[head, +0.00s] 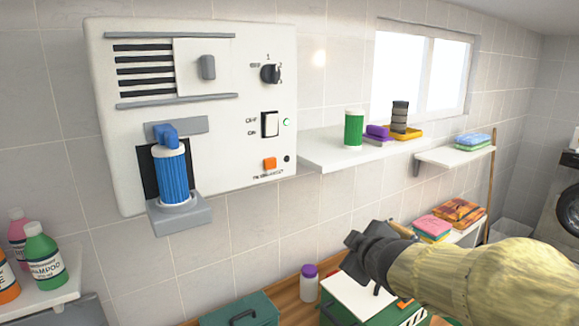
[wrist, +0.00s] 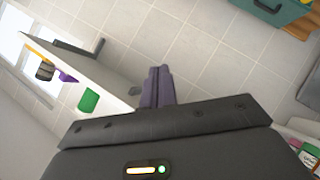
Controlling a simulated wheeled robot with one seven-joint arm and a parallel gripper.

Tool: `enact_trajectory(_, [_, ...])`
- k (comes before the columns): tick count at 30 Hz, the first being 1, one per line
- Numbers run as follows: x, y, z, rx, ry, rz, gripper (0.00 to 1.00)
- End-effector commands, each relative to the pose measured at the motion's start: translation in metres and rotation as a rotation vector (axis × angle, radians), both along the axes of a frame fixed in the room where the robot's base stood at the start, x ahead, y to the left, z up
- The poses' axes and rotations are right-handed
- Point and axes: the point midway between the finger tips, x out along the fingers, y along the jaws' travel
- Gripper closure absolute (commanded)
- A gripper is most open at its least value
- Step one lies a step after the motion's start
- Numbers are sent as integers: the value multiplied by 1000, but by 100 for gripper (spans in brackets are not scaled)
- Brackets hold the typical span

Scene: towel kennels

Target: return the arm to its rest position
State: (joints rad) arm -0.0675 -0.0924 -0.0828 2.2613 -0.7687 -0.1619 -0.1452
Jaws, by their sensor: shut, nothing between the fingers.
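My gripper (head: 352,246) is in the lower right of the head view, at the end of my arm, above the low table area. Its fingers are shut and hold nothing. In the wrist view the shut fingers (wrist: 158,86) point toward the tiled wall, clear of any object. The gripper touches nothing that I can see.
A white wall unit (head: 225,150) holds a blue ribbed cylinder (head: 173,178). A white shelf (head: 335,160) carries a green can (head: 353,130). Below my gripper are a purple-capped bottle (head: 309,285) and a green toolbox (head: 240,312). Shampoo bottles (head: 43,256) stand at the left.

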Motion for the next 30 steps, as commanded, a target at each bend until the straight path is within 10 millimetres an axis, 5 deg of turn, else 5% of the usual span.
enact_trajectory(1, [-10,-8,-32,54,86,-79,100])
enact_trajectory(6, [-60,-24,-121,237,379,-358,100])
enact_trajectory(12, [-139,-22,-201,416,712,-664,100])
enact_trajectory(18, [-175,-15,-224,488,849,-791,100])
enact_trajectory(30, [-175,-15,-223,489,847,-790,100])
